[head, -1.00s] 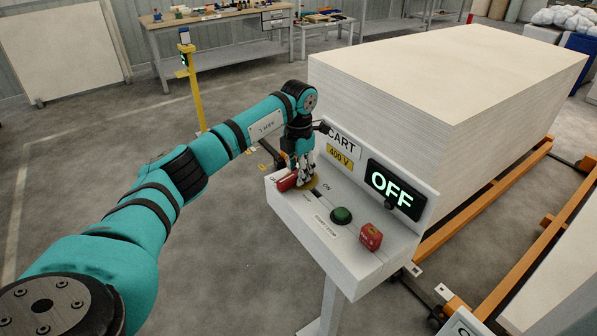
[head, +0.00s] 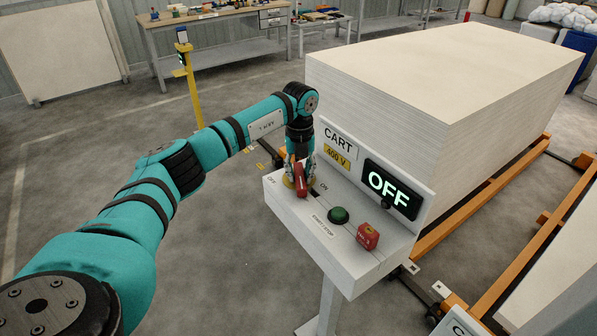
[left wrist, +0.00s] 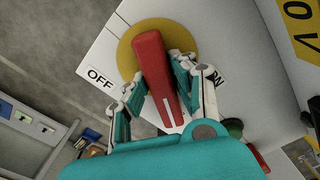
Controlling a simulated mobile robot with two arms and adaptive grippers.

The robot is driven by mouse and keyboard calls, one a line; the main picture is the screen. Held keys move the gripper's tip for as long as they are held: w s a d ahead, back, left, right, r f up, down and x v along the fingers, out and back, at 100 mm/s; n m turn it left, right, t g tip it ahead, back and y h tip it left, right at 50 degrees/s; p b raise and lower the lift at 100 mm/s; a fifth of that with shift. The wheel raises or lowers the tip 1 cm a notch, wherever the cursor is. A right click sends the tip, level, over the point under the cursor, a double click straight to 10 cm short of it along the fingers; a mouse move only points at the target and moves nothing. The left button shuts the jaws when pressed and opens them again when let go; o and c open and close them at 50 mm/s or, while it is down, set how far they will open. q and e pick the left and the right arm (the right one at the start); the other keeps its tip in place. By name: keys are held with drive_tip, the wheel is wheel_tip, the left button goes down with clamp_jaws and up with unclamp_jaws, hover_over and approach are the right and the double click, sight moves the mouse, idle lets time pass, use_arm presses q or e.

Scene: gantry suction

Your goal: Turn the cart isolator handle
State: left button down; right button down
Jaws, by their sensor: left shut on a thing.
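The red isolator handle (head: 301,181) sits on a yellow round plate at the left end of the white cart control box (head: 350,262). In the left wrist view the handle (left wrist: 158,75) lies between the two fingers, over the yellow plate (left wrist: 128,52), with the OFF label (left wrist: 100,78) to its left and the ON label partly hidden at its right. My left gripper (head: 300,172) is above the plate and shut on the handle; it also shows in the left wrist view (left wrist: 160,92). The display (head: 390,188) reads OFF. My right gripper is not in view.
A green button (head: 338,215) and a red block (head: 367,236) sit on the box, right of the handle. A tall stack of white boards (head: 430,110) stands behind on orange rails (head: 480,215). Open floor lies to the left.

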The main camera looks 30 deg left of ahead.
sight(301, 172)
use_arm(q)
drive_tip(key=n, duration=0.5)
drive_tip(key=shift+w+d+r+n+p, duration=0.1)
drive_tip(key=shift+w+n+p, duration=0.2)
drive_tip(key=shift+p, duration=0.05)
idle(0.4)
drive_tip(key=c, duration=1.1)
unclamp_jaws()
drive_tip(key=shift+r, duration=0.15)
wheel_tip(301, 172, up, 12)
drive_tip(key=shift+f, duration=0.2)
drive_tip(key=shift+s+f, duration=0.1)
